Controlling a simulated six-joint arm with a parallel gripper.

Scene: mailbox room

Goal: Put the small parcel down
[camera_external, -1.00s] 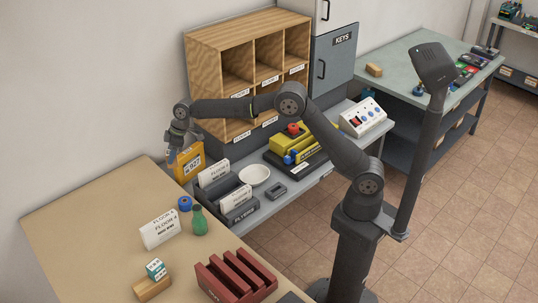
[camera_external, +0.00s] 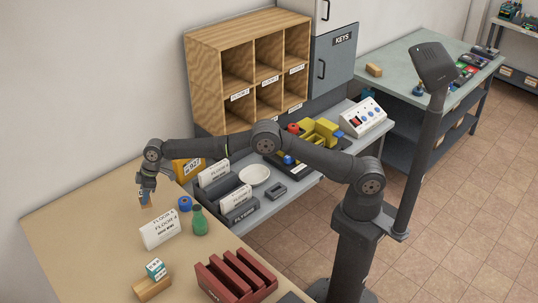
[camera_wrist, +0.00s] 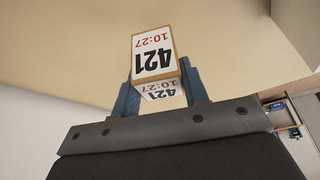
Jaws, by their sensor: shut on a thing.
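The small parcel (camera_wrist: 152,52) is a tan box with a white label reading 421 and 10:27 in the wrist view. My gripper (camera_wrist: 160,88) is shut on it, with a blue finger on either side. In the external view my gripper (camera_external: 145,201) points down over the back part of the tan table (camera_external: 85,215). The parcel is small and mostly hidden by the fingers there. I cannot tell whether it touches the tabletop.
A white FLOOR card block (camera_external: 160,230), a blue roll (camera_external: 185,204) and a green bottle (camera_external: 200,222) stand to the right of my gripper. A wooden block (camera_external: 152,288) with a small teal-labelled box and a red slotted rack (camera_external: 236,277) are nearer the front. The table's left part is clear.

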